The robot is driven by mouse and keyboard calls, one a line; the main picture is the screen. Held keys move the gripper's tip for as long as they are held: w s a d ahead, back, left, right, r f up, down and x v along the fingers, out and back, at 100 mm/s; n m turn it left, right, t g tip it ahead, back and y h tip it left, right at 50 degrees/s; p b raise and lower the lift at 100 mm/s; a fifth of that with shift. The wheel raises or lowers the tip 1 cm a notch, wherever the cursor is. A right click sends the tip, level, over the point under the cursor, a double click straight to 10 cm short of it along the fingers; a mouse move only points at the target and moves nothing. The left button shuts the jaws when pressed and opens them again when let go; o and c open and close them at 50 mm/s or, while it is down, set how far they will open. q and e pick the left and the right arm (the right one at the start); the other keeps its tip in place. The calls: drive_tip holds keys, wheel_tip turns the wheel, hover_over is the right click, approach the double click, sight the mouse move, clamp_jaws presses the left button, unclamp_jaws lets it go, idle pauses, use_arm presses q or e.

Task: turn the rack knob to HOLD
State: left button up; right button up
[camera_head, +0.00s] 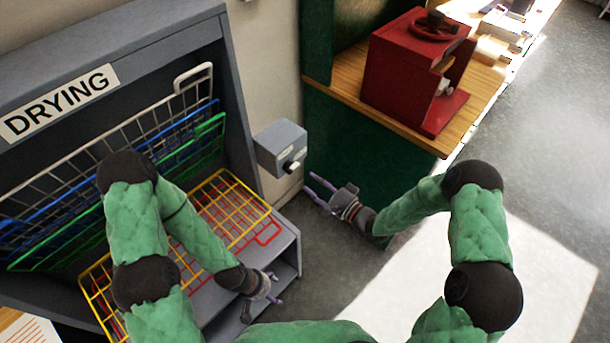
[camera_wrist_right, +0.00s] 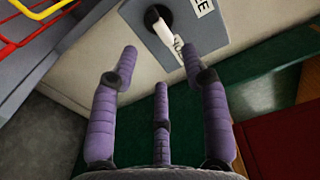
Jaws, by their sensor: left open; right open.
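The rack knob (camera_head: 292,166) is on the front of a grey box (camera_head: 280,140) on the wall right of the drying rack. In the right wrist view the knob (camera_wrist_right: 165,28) is a black dial with a white pointer, slanting toward a partly hidden label (camera_wrist_right: 178,46). Another label (camera_wrist_right: 203,7), cut off and ending in "LE", sits at upper right. My right gripper (camera_head: 312,186) is open and empty, just below the knob; in its wrist view the fingers (camera_wrist_right: 158,58) spread short of the dial. My left gripper (camera_head: 262,290) is open, low beside the rack.
The grey drying rack (camera_head: 228,100) holds white, blue, green, yellow and red wire racks. A red machine (camera_head: 405,75) stands on a wooden counter (camera_head: 345,85) with a dark green front, right of the box. Open floor (camera_head: 540,150) lies to the right.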

drive_tip(key=v, duration=0.4)
drive_tip(key=shift+s+d, duration=0.25)
drive_tip(key=s+f+n+g+h, duration=0.2)
drive_tip(key=s+f+g+h, duration=0.15)
drive_tip(key=f, duration=0.45)
drive_tip(key=s+f+n+g+h, duration=0.1)
drive_tip(key=s+f+g+h, duration=0.1)
drive_tip(key=s+f+h, duration=0.35)
drive_tip(key=s+f+n+g, duration=0.2)
drive_tip(key=s+f+g, duration=0.1)
drive_tip(key=s, duration=0.4)
drive_tip(key=s+f+n+g, duration=0.1)
drive_tip(key=s+f+g, duration=0.2)
drive_tip(key=s, duration=0.4)
drive_tip(key=shift+s+d+n+g, duration=0.25)
drive_tip(key=shift+s+n+g, duration=0.05)
drive_tip(key=shift+n+g, duration=0.15)
